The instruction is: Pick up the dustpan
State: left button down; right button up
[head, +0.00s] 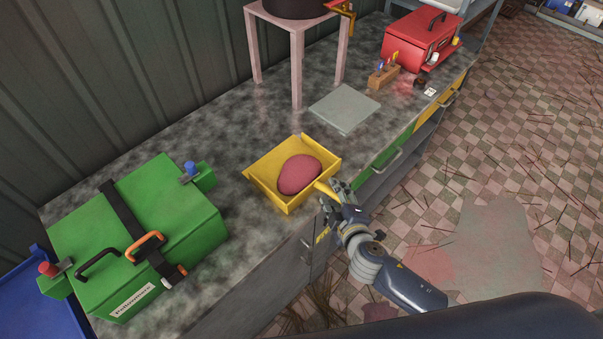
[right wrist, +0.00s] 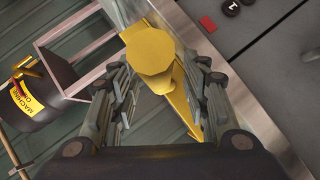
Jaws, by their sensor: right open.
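The yellow dustpan (head: 262,167) lies on the grey worktop near its front edge, with a dark pink lump (head: 299,175) in its pan. Its handle points to the front right, toward my right gripper (head: 333,199). In the right wrist view, the yellow handle (right wrist: 153,58) shows between the spread fingers of the right gripper (right wrist: 160,90), with space visible on both sides. The right gripper is open, and its fingers are beside the handle end. My left gripper is not in view.
A green case (head: 190,235) stands left of the dustpan. A grey slab (head: 344,109) lies behind it, near a pink stand (head: 297,60). A red box (head: 419,40) and a wooden holder (head: 384,76) are farther back. The worktop between dustpan and slab is clear.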

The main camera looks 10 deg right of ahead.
jog(key=shift+w, duration=0.15)
jog(key=shift+c, duration=0.6)
grip_shut()
